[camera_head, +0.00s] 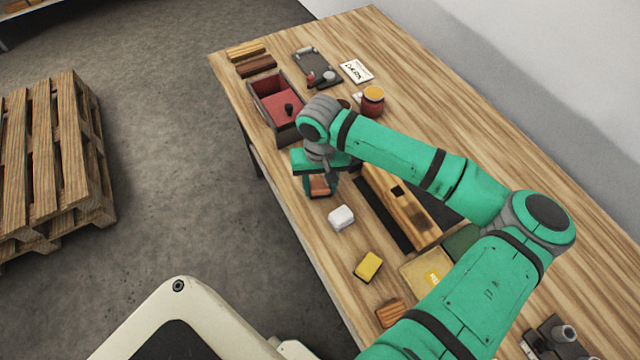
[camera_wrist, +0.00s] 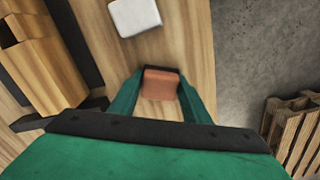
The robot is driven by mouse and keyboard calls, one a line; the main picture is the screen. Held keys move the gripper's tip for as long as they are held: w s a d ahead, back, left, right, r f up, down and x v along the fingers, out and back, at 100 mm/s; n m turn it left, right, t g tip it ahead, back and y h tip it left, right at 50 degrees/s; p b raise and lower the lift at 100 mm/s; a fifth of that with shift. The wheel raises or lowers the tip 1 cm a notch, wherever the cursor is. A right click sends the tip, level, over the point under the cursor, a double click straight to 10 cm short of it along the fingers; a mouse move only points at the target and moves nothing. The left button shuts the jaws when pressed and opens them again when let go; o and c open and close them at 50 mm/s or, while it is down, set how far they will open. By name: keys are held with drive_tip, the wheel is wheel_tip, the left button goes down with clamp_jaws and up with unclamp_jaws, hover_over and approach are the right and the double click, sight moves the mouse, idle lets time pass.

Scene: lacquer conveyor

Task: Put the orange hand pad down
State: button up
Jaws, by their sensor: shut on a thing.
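The orange hand pad (camera_wrist: 159,85) is a small orange-brown block with a dark strip along one edge. It sits between the two fingers of my gripper (camera_wrist: 157,100) in the wrist view, and the gripper is shut on it. In the head view the pad (camera_head: 320,187) shows below my green gripper (camera_head: 320,185), near the left edge of the wooden table (camera_head: 520,180). I cannot tell whether the pad touches the table top.
A white block (camera_head: 341,218) and a yellow block (camera_head: 368,266) lie nearby towards the robot. A wooden conveyor piece (camera_head: 405,205) with a dark strip stands to the right. A red-lined box (camera_head: 262,88) lies beyond. A pallet (camera_head: 50,170) stands on the floor.

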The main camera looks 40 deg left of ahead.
sight(320, 185)
drive_tip(key=shift+f, duration=0.1)
drive_tip(key=o, duration=1.1)
wheel_tip(320, 185, up, 12)
